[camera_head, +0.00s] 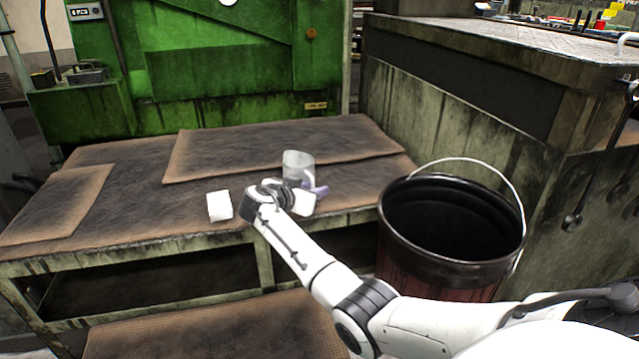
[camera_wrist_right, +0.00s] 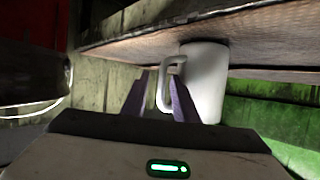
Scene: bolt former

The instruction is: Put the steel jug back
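The steel jug (camera_head: 299,162), pale grey with a loop handle, stands upright on the bench by the front edge of the larger brown mat. In the right wrist view, which is upside down, the jug (camera_wrist_right: 207,82) shows large with its handle towards my gripper. My right gripper (camera_head: 318,191) is just in front of the jug, at its handle side. Its purple fingers (camera_wrist_right: 160,85) are apart, with the handle showing between them and close to one finger. I cannot tell whether that finger touches it. My left gripper is out of view.
A dark bucket (camera_head: 400,240) with a raised wire handle stands right of the bench, close to my right arm. A white block-like shape (camera_head: 220,205) shows left of my wrist. The green machine (camera_head: 230,70) stands behind. Brown mats (camera_head: 50,205) cover parts of the bench.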

